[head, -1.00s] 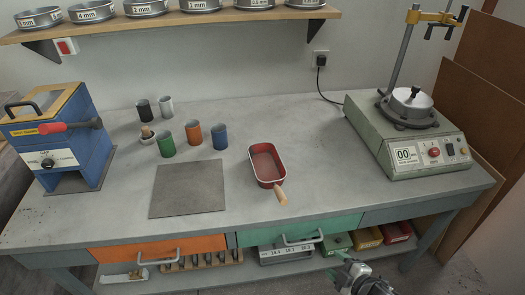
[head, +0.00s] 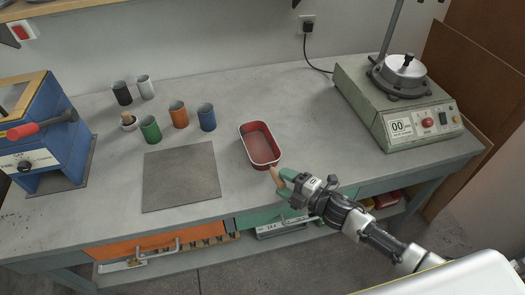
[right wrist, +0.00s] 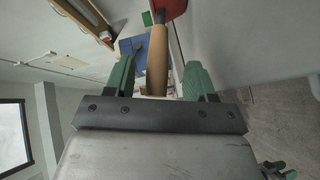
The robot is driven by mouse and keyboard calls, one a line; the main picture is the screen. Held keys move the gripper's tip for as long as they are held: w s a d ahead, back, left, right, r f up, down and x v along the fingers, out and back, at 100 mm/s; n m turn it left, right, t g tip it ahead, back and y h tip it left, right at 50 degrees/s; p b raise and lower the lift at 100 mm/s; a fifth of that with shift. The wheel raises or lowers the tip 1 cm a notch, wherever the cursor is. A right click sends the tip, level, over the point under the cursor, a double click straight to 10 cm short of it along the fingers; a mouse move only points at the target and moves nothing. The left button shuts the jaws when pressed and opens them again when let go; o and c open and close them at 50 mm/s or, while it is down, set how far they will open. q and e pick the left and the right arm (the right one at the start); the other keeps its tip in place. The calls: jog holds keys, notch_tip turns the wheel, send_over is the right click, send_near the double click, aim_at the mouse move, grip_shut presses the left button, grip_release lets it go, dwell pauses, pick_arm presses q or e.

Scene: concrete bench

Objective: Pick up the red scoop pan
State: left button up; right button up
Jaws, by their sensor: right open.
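The red scoop pan (head: 261,144) lies on the bench top near its front edge, its wooden handle (head: 276,176) pointing toward the front. My right gripper (head: 284,182) is at the handle, with its green fingers open. In the right wrist view the handle (right wrist: 158,60) lies between the two green fingers (right wrist: 158,80), with gaps on both sides. A bit of the red pan (right wrist: 172,8) shows at the top of that view.
A grey mat (head: 181,177) lies left of the pan. Several cups, including a blue one (head: 207,117), stand behind it. A blue machine (head: 45,130) is at the left and a green-grey shaker (head: 400,110) at the right. The bench between pan and shaker is clear.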

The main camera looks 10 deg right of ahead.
aim_at(277, 177)
jog(key=x, duration=0.3)
jog(key=shift+w+r, duration=0.1)
jog(key=shift+w, duration=0.05)
jog(key=shift+c, duration=0.5)
grip_shut()
jog(key=shift+r, duration=0.1)
jog(key=shift+r, duration=0.1)
